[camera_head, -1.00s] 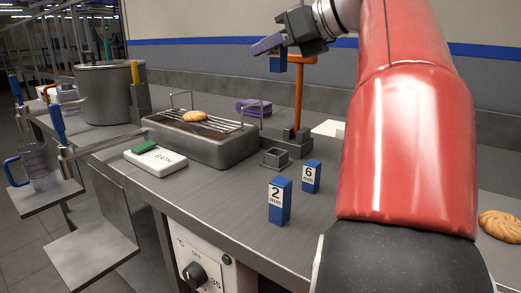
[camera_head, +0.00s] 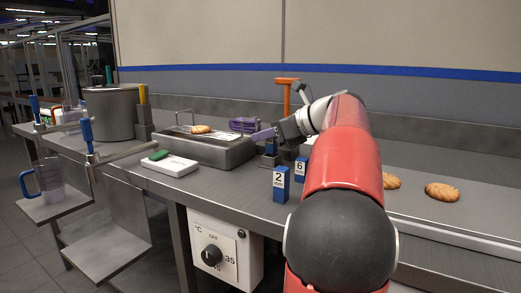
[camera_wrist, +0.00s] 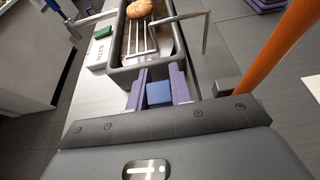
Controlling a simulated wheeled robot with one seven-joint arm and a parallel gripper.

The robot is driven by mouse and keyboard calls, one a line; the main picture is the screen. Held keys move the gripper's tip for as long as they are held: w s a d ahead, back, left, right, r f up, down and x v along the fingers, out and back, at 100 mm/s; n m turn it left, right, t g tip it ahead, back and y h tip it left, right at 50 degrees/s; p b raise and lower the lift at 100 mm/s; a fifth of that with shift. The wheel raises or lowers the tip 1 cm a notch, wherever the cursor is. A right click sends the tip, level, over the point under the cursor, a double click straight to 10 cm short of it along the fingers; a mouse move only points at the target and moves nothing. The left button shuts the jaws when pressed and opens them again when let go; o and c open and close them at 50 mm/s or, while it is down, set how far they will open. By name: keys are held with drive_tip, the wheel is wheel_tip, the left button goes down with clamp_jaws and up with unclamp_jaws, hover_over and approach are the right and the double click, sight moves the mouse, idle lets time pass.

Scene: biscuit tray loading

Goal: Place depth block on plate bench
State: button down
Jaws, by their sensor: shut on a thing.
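My gripper (camera_head: 268,137), with purple fingers, is shut on a blue depth block (camera_head: 271,148). In the wrist view the block's blue top (camera_wrist: 159,93) sits between the two fingers. The block's number is not visible. In the head view the block is over or at a small grey square holder (camera_head: 268,161) on the metal bench (camera_head: 235,190); I cannot tell whether they touch. Two other blue blocks stand upright on the bench: one marked 2 mm (camera_head: 281,184) and one marked 6 mm (camera_head: 300,169), partly hidden by my arm.
A grey bath (camera_head: 205,150) with a wire rack and a biscuit (camera_head: 201,129) is left of my gripper. An orange post (camera_head: 288,95) rises behind my gripper. Biscuits (camera_head: 443,191) lie at right.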

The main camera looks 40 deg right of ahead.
sight(267, 146)
wheel_tip(267, 146, down, 3)
drive_tip(key=shift+s+r+b, duration=0.1)
drive_tip(key=shift+r+b, duration=0.05)
drive_tip(key=shift+b, duration=0.8)
drive_tip(key=shift+a, duration=0.1)
drive_tip(key=shift+r, duration=0.1)
drive_tip(key=shift+f, duration=0.25)
drive_tip(key=c, duration=1.3)
unclamp_jaws()
drive_tip(key=shift+o, duration=0.2)
drive_tip(key=shift+f+b, duration=0.15)
drive_tip(key=shift+b, duration=0.2)
